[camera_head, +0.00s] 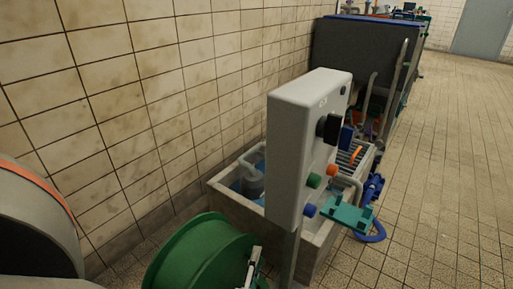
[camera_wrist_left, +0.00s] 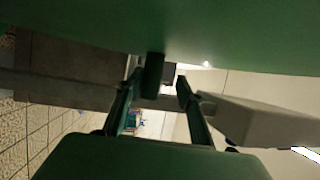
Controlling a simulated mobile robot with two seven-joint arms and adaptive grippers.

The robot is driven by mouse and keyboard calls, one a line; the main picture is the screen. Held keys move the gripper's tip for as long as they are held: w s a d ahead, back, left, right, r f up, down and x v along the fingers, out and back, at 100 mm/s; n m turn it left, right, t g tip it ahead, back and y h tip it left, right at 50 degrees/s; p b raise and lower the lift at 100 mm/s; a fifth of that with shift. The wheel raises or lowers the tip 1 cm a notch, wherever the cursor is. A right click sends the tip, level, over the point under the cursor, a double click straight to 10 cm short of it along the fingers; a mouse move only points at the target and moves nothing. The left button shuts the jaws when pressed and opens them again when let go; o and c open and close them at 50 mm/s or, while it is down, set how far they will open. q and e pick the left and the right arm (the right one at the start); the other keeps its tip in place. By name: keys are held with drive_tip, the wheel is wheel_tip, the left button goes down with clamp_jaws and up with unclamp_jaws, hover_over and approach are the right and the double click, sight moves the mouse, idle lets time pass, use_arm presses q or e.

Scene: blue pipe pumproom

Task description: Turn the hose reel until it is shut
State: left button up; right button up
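The green hose reel (camera_head: 195,258) stands at the bottom of the head view, cut off by the lower edge. In the left wrist view its green surface (camera_wrist_left: 240,35) fills the top. A dark stub, apparently the reel's handle (camera_wrist_left: 153,75), juts down from it. My left gripper (camera_wrist_left: 158,82) has its two fingers apart, one on each side of the stub, with visible gaps. In the head view only a small part of that gripper (camera_head: 253,268) shows at the reel's right side. Contact with the reel cannot be told. My right gripper is in neither view.
A tiled wall runs along the left. Tiled floor (camera_head: 450,150) lies open at the right.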

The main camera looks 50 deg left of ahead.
use_arm(q)
drive_tip(key=shift+w+r, duration=0.1)
drive_tip(key=shift+r, duration=1.25)
